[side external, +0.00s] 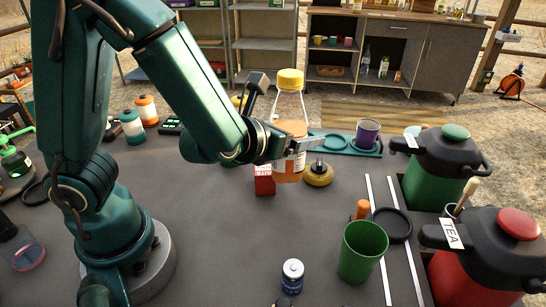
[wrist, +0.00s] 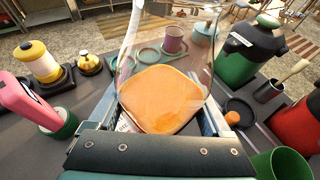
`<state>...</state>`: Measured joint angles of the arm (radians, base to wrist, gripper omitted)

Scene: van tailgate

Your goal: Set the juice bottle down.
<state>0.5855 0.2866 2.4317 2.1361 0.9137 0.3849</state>
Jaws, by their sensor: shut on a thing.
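The juice bottle (side external: 290,108) is clear with a yellow cap and orange juice in its lower part. My gripper (side external: 300,144) is shut on its body, and the bottle is upright. Its base shows below the fingers, next to a small red carton; I cannot tell for sure whether it touches the table. In the wrist view, the bottle (wrist: 165,95) is between the fingers of my gripper (wrist: 160,118), with the orange juice surface seen from above. The cap is outside that view.
The grey table (side external: 225,225) is clear at the front middle. Near the bottle are the red carton (side external: 264,182) and a round yellow-based object (side external: 319,176). A purple mug (side external: 367,133), green cup (side external: 362,252), green jug (side external: 437,165) and red jug (side external: 485,260) stand to the right.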

